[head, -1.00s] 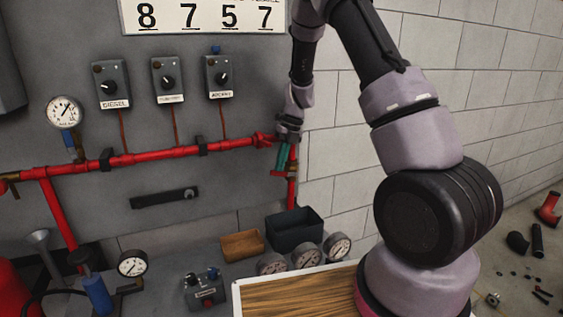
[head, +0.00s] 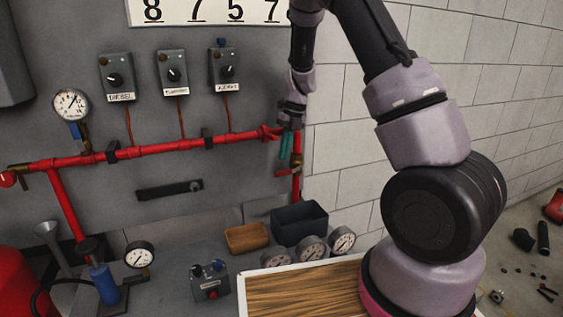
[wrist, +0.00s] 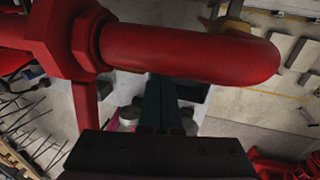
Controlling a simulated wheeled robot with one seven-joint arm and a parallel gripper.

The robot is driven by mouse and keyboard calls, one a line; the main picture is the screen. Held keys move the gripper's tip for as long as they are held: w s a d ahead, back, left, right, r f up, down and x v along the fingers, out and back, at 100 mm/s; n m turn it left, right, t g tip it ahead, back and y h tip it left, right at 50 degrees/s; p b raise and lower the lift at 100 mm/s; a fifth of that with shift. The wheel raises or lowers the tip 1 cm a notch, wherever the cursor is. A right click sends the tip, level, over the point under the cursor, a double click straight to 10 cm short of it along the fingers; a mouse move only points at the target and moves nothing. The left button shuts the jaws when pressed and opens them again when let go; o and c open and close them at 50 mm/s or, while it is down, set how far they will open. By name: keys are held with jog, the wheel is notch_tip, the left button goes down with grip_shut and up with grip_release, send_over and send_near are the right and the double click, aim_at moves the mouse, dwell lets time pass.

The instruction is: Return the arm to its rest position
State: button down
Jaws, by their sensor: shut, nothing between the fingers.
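My arm rises from its base at the right, bends above the top edge of the head view and comes down in front of the grey panel. My gripper (head: 287,146) points down at the right end of the red pipe (head: 150,152). Its green fingers are shut and empty. I cannot tell whether the gripper touches the pipe.
Three knob boxes (head: 171,75) and a gauge (head: 71,104) sit on the panel above the pipe. Below are a dark bin (head: 299,223), a wooden tray (head: 246,238), loose gauges (head: 312,249) and a button box (head: 209,283). The block wall (head: 345,130) is right of the gripper.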

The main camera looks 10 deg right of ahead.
jog(key=s+d+r+n+t, duration=0.1)
jog(key=s+d+r+n, duration=0.1)
jog(key=s+r+n, duration=0.45)
jog(key=s+d+r+n+t+y, duration=0.1)
jog(key=s+r+n, duration=0.15)
jog(key=r, duration=0.65)
jog(key=s+d+r+n+t, duration=0.1)
jog(key=s+d+r+n, duration=0.15)
jog(key=r+n, duration=0.35)
jog(key=s+r+n+t, duration=0.2)
jog(key=s+r+n, duration=0.1)
jog(key=s+n, duration=0.4)
jog(key=s+d+r+n+t+h, duration=0.1)
jog(key=s+r+n+t, duration=0.1)
jog(key=s+n, duration=0.5)
jog(key=shift+s+d+r+n+t+h, duration=0.15)
jog(key=shift+s+r+n+t+h, duration=0.25)
jog(key=shift+s, duration=0.9)
jog(key=shift+r, duration=0.1)
jog(key=shift+w+d, duration=0.1)
